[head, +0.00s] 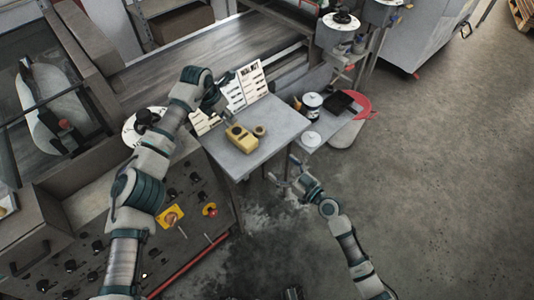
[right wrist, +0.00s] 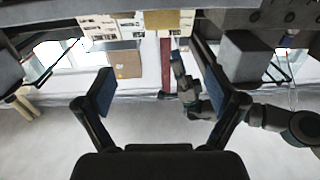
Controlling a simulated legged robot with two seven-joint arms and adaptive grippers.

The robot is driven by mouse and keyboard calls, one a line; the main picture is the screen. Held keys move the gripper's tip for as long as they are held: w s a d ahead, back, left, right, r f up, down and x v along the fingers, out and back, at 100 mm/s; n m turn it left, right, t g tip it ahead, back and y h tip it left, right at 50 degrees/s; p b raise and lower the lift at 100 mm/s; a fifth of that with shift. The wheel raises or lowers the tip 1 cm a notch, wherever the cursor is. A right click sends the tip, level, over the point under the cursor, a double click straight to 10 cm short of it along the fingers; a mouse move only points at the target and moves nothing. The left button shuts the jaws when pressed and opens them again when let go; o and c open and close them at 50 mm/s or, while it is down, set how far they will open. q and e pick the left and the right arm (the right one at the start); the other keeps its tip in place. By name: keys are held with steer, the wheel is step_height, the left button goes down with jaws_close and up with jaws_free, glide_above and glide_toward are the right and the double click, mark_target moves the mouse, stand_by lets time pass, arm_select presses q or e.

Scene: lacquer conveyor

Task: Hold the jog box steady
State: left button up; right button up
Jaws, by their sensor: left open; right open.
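The jog box, a yellow box (head: 241,138) with dark marks on top, lies on the small grey table (head: 262,153) in the head view. My left gripper (head: 224,115) is open just behind the box, at its upper left edge. I cannot tell whether it touches the box. My right gripper (head: 287,174) is open and empty, in front of and to the right of the table, over the floor. Its two spread fingers also show in the right wrist view (right wrist: 161,95), with nothing between them. I cannot surely pick out the jog box in that view.
A small tan ring (head: 259,131) lies beside the box. Cards on a stand (head: 245,86) rise at the table's back. A jar (head: 312,103), a black tray (head: 341,103) and a red round thing (head: 358,106) stand to the right. The floor (head: 430,190) at right is clear.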

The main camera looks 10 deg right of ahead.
mark_target(253, 145)
steer(key=x, duration=1.6)
steer(key=shift+a+f, duration=0.1)
steer(key=shift+a, duration=0.2)
steer(key=c, duration=1.3)
arm_select(q)
jaws_close()
arm_select(e)
steer(key=shift+c, duration=0.6)
arm_select(q)
steer(key=shift+a, duration=0.1)
